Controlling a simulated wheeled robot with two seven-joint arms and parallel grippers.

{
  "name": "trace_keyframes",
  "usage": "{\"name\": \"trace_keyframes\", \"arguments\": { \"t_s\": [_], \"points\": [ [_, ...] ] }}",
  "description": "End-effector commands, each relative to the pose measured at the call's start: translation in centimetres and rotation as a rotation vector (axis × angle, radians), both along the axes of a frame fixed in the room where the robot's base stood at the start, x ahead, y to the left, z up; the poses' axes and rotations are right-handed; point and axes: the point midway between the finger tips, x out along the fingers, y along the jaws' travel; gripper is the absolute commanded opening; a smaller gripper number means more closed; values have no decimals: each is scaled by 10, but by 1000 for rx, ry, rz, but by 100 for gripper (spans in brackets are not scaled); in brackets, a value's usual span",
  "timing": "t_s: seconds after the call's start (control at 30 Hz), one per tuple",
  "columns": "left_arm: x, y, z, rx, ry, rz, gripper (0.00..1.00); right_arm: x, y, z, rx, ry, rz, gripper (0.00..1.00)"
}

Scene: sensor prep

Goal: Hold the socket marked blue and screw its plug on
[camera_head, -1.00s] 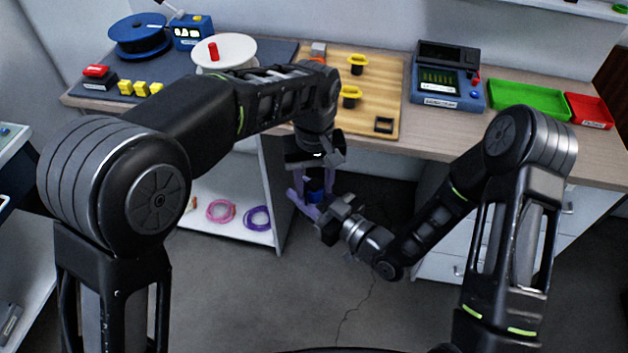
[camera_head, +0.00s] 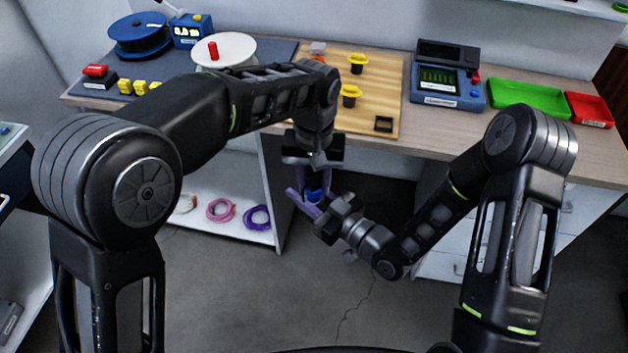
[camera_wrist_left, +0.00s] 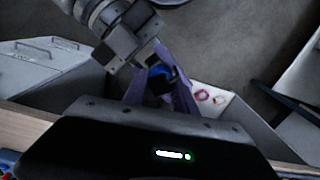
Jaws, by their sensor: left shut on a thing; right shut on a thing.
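My left gripper (camera_head: 318,180) points down from above, in front of the bench, shut on a dark piece that I take for the plug (camera_wrist_left: 160,86). My right gripper (camera_head: 311,200) comes in from the lower right, shut on a blue piece that I take for the socket marked blue (camera_head: 315,193). The blue also shows in the left wrist view (camera_wrist_left: 158,71), directly beyond the dark piece. The two pieces are in line and close together. The fingers hide most of both, so I cannot tell how far they are engaged.
A wooden board (camera_head: 390,97) on the bench (camera_head: 440,145) bears two yellow-and-black parts (camera_head: 350,91). A tester (camera_head: 447,85), a green tray (camera_head: 530,98) and a red tray (camera_head: 590,110) stand to the right. The grippers are over open floor before the bench edge.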

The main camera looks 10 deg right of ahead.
Motion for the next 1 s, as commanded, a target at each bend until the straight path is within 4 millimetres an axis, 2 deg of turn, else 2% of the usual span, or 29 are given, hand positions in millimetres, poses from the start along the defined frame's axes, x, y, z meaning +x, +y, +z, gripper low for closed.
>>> {"name": "trace_keyframes", "arguments": {
  "t_s": [0.17,0.33,0.37,0.63,1.0],
  "points": [
    [0,1,0,-1,1,-389,0,0,0,0,1,-1,1,0],
    [0,0,0,-1,1,-405,0,0,0,0,1,-1,0,0],
    [0,0,0,-1,1,-405,35,0,0,0,1,-1,0,0],
    [0,0,0,-1,1,-403,57,0,0,0,1,-1,0,0],
    [0,0,4,-1,-1,-402,58,0,0,0,1,-1,0,0]
  ]
}}
